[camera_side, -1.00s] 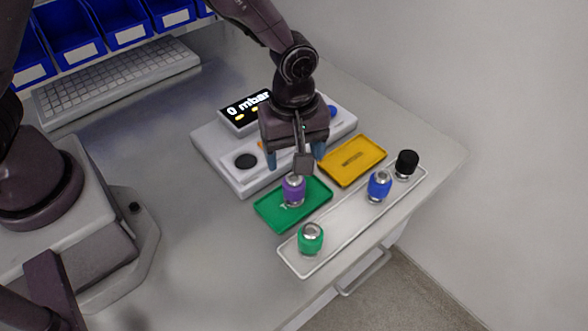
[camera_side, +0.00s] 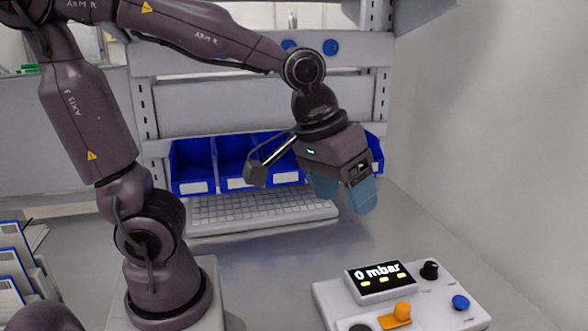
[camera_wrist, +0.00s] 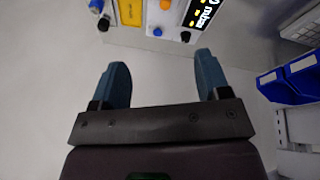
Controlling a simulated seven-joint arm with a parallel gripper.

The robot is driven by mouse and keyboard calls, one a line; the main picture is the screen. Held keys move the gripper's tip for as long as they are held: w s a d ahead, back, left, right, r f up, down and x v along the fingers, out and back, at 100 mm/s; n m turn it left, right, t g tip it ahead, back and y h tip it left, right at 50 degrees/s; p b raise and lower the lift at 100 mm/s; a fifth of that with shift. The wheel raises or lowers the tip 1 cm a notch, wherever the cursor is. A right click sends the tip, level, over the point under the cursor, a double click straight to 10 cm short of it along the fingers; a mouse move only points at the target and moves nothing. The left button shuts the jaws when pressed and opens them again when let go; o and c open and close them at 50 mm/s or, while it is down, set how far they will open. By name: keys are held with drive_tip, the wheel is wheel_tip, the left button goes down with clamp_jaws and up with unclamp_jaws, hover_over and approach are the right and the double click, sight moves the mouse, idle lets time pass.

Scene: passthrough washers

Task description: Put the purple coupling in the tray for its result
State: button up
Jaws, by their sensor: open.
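My gripper (camera_side: 343,196) is raised well above the bench, tilted, with its blue fingers apart. In the wrist view my gripper (camera_wrist: 160,64) has nothing between its fingers. The purple coupling and the green tray are outside both current views. Part of the yellow tray (camera_wrist: 130,13) shows at the top edge of the wrist view. The tester (camera_side: 400,303) stands at the lower right of the side view, its display (camera_side: 380,278) reading "0 mbar". It also shows in part in the wrist view, at the top.
A blue coupling (camera_wrist: 96,6) and a black one (camera_wrist: 103,23) show at the wrist view's top left. A keyboard (camera_side: 262,207) and blue bins (camera_side: 236,161) stand at the back. The tester has an orange lever (camera_side: 402,312). The bench between keyboard and tester is clear.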

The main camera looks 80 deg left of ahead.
drive_tip(key=s+a+r+m+t, duration=0.1)
drive_tip(key=s+a+r+m, duration=0.1)
drive_tip(key=s, duration=0.4)
drive_tip(key=shift+a+r+m+t+y, duration=0.2)
drive_tip(key=shift+a+m+t+y, duration=0.15)
drive_tip(key=shift+a+m, duration=0.45)
